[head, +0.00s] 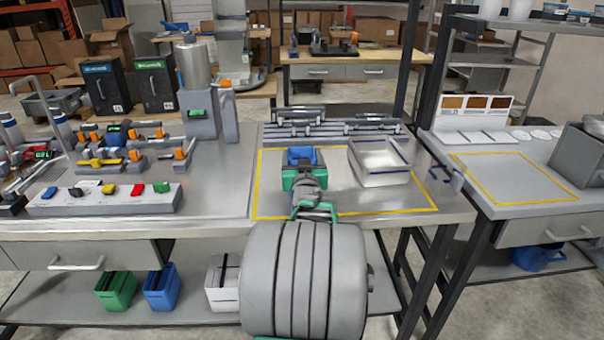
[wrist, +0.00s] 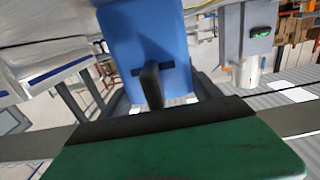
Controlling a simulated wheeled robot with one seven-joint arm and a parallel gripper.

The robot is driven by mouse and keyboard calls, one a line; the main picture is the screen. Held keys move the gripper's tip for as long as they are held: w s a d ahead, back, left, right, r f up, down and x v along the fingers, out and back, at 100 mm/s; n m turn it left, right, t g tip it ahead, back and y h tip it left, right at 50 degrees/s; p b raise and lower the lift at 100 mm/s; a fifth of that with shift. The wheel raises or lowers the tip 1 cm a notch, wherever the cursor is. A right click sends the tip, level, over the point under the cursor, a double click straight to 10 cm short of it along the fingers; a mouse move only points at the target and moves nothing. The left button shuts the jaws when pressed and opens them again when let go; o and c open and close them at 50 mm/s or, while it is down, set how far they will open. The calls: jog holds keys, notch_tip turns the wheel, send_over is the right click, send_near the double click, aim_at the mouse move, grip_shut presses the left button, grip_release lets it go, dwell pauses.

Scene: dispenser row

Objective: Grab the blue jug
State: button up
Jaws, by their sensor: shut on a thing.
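The blue jug (head: 301,154) is at the end of my arm, at the back left of the yellow-outlined area on the main bench. Its blue wall with a dark slot fills the upper middle of the wrist view (wrist: 150,35). My gripper (head: 303,178), green and dark, is shut on the blue jug, with one dark finger (wrist: 152,86) across its face. The gripper hides part of the jug. I cannot tell whether the jug touches the bench.
A clear tray (head: 380,165) with a dark blue rim stands just right of the jug. Grey rails (head: 330,128) lie behind it. A grey dispenser (head: 198,112) stands at left. Green (head: 115,290) and blue (head: 161,288) bins sit on the lower shelf. A blue vessel (head: 538,257) is low at right.

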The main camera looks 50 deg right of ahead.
jog(key=c, duration=0.7)
jog(key=shift+c, duration=0.8)
jog(key=shift+r, duration=0.1)
